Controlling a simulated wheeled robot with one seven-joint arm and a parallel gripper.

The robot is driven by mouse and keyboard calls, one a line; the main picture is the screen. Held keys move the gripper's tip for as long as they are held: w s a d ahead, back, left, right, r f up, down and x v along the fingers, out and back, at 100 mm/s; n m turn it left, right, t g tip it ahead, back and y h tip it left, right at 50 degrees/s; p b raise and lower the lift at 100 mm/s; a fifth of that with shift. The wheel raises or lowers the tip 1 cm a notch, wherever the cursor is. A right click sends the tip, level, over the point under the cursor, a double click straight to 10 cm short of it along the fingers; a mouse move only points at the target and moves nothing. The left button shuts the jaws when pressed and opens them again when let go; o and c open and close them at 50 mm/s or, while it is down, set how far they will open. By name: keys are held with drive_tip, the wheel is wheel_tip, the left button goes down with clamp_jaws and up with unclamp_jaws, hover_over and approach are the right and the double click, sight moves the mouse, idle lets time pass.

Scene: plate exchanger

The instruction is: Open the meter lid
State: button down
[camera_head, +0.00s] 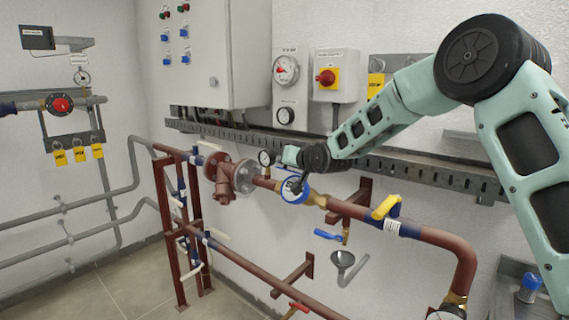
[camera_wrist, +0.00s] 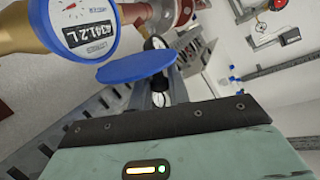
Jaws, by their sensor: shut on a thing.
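The water meter (camera_head: 294,190) sits on the brown pipe and has a blue rim. In the wrist view its white dial (camera_wrist: 88,28) with number window is uncovered. The blue lid (camera_wrist: 137,67) stands away from the dial, tilted and seen at a slant, beside the meter's lower right edge. My gripper (camera_head: 300,186) is at the meter in the head view. In the wrist view my gripper (camera_wrist: 162,88) is shut on the lid, with its fingers partly hidden behind the lid.
A pressure gauge (camera_head: 265,158) and a flange (camera_head: 240,177) are just left of the meter. A yellow-handled valve (camera_head: 386,207) is on the pipe to the right. A blue valve handle (camera_head: 328,235) and a funnel (camera_head: 343,260) are below. A metal rail (camera_head: 410,170) runs along the wall behind.

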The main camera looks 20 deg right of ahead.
drive_tip(key=shift+w+d+r+m+g+p, duration=0.3)
drive_tip(key=shift+d+r+m+g+p, duration=0.15)
drive_tip(key=shift+r+m, duration=0.15)
drive_tip(key=shift+w+d+r+t, duration=0.2)
drive_tip(key=shift+w+d+t, duration=0.05)
drive_tip(key=shift+d, duration=0.1)
drive_tip(key=c, duration=1.4)
unclamp_jaws()
drive_tip(key=shift+d, duration=0.1)
drive_tip(key=shift+o, duration=0.2)
drive_tip(key=shift+f, duration=0.1)
drive_tip(key=shift+s, duration=0.5)
drive_tip(key=v, duration=1.6)
drive_tip(key=shift+d+r, duration=0.3)
